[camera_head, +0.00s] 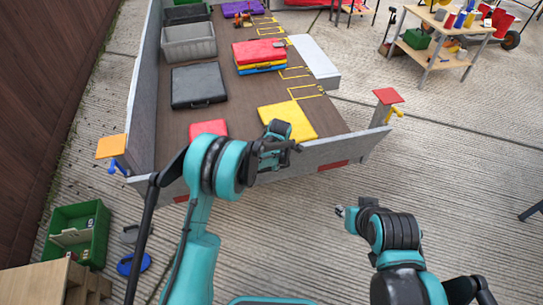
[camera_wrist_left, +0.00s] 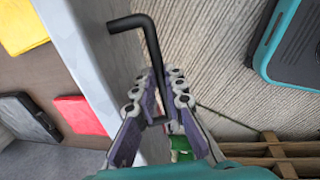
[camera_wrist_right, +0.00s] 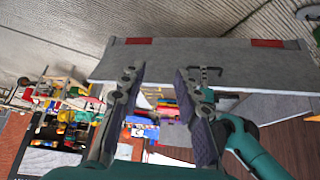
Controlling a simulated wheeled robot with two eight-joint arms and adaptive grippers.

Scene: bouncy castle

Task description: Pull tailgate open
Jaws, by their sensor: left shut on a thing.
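The grey tailgate (camera_head: 352,149) stands across the near end of the trailer and looks upright. It also shows in the right wrist view (camera_wrist_right: 190,62), with red reflectors. My left gripper (camera_head: 284,147) is at the tailgate's middle. In the left wrist view my left gripper (camera_wrist_left: 156,118) is closed around the lower part of a black bent handle (camera_wrist_left: 152,45) beside the tailgate (camera_wrist_left: 85,55). My right gripper (camera_head: 342,211) is in the air in front of the tailgate, apart from it. In the right wrist view its fingers (camera_wrist_right: 162,92) are spread and empty.
A blue latch (camera_head: 115,167) and a yellow latch (camera_head: 396,114) sit at the tailgate's corners. The trailer bed holds a black case (camera_head: 198,85), a grey crate (camera_head: 188,43) and coloured pads. A green crate (camera_head: 76,232) stands at left.

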